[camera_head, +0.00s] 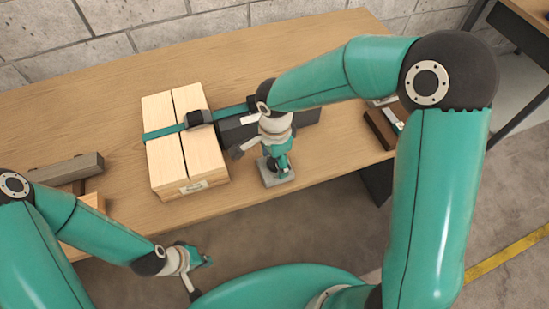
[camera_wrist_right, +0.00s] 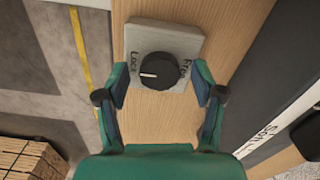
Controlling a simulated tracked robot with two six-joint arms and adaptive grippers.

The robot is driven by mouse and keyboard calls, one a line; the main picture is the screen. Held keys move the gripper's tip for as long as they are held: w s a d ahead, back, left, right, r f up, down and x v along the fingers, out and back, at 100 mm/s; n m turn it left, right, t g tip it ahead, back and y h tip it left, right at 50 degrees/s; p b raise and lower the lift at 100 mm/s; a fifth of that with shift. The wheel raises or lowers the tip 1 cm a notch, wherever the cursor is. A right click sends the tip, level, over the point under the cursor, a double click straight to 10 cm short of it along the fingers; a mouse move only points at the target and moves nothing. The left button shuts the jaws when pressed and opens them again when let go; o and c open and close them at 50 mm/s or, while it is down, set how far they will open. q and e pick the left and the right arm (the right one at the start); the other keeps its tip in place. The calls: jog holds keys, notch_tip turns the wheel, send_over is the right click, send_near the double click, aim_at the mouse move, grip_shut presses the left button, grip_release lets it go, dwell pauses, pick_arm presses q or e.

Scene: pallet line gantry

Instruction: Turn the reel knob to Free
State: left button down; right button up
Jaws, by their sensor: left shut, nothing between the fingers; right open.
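The reel knob (camera_wrist_right: 158,72) is round and black on a light grey plate (camera_wrist_right: 188,39). The plate is marked Lock on the left and Free on the right in the right wrist view. The knob's white line points left, to the Lock side. My right gripper (camera_wrist_right: 160,86) is open, with one finger on each side of the knob and gaps between. In the head view the plate (camera_head: 268,181) lies near the table's front edge, and my right gripper (camera_head: 281,165) hides the knob. My left gripper (camera_head: 206,262) is shut and empty, in front of the table.
A wooden box (camera_head: 185,145) with a teal strap (camera_head: 163,132) across it stands left of the plate. A dark reel housing (camera_head: 308,116) lies behind it. A grey bar (camera_head: 66,170) is at the table's left. Bare table (camera_head: 110,100) lies behind the box.

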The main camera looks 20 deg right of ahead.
jog(key=c, duration=1.1)
jog(key=shift+c, duration=0.2)
